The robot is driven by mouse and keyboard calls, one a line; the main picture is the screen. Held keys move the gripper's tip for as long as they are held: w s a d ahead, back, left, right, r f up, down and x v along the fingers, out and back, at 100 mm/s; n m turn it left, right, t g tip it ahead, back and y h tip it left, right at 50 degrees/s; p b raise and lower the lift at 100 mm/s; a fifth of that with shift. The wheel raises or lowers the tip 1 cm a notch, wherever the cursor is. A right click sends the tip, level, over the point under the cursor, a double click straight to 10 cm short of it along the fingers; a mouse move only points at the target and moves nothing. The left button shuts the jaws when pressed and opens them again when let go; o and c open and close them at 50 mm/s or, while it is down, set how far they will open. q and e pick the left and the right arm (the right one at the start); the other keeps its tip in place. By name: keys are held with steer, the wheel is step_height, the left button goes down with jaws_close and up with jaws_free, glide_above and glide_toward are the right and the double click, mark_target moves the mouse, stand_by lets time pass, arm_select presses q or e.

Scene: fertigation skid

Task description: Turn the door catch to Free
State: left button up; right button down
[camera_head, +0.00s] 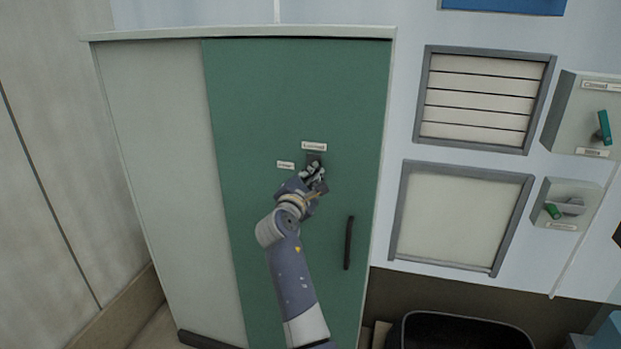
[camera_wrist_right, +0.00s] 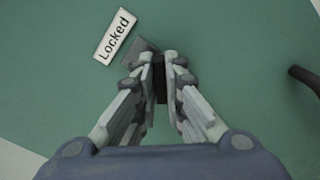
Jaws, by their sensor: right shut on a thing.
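The green cabinet door (camera_head: 290,90) is closed. Its dark door catch (camera_wrist_right: 160,88) sits between the fingers of my right gripper (camera_wrist_right: 160,62), which is shut on it. In the head view my right gripper (camera_head: 315,174) covers most of the catch, and only part of its dark backing plate (camera_head: 314,157) shows. A "Locked" label (camera_head: 314,146) is just above the plate; it also shows in the right wrist view (camera_wrist_right: 115,36). A second small label (camera_head: 285,165) is to the left, too small to read. The catch's exact angle is hard to tell. My left gripper is out of view.
A black vertical handle (camera_head: 348,243) is on the door, right of and below the catch. To the right are wall panels and two boxes with green-handled switches, the upper box (camera_head: 578,118) and the lower box (camera_head: 580,194). A dark bin (camera_head: 460,333) stands at the lower right.

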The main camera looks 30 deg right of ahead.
steer(key=shift+d+r+m+b, duration=0.1)
steer(key=shift+m+b, duration=1.95)
steer(key=shift+m, duration=2.05)
steer(key=shift+r, duration=0.1)
steer(key=c, duration=1.7)
jaws_free()
steer(key=shift+f, duration=0.2)
steer(key=v, duration=0.7)
steer(key=shift+s, duration=0.2)
